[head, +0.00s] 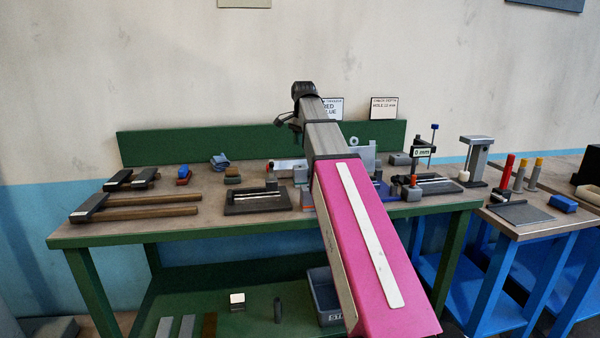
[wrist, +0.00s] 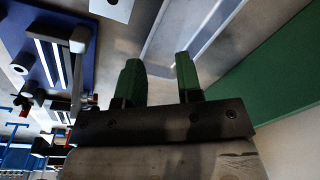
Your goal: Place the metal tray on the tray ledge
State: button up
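In the wrist view, my gripper (wrist: 160,75) shows two green fingers standing apart with nothing visible held between them. A shiny grey, shallow metal piece with raised edges, which looks like the metal tray (wrist: 190,35), lies beyond the fingertips. I cannot tell whether the fingers touch it. In the head view, a silver piece that may be the same tray (head: 290,165) lies at the back of the green bench, left of my arm. My gripper is hidden behind my arm there. I cannot make out the tray ledge with certainty.
The green back panel (head: 220,142) runs behind the bench and shows close at right in the wrist view (wrist: 270,75). A blue fixture (wrist: 60,55) with a handle stands at left there. Dark-ended bars (head: 140,206) and a dark fixture (head: 257,200) occupy the bench's left side.

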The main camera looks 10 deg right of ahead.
jog(key=f+m, duration=0.2)
jog(key=f, duration=0.1)
jog(key=f+m, duration=0.2)
jog(key=f, duration=0.2)
jog(key=w+f+m, duration=0.1)
jog(key=f+m, duration=0.2)
jog(key=f, duration=0.1)
dwell(0.6)
grip_shut()
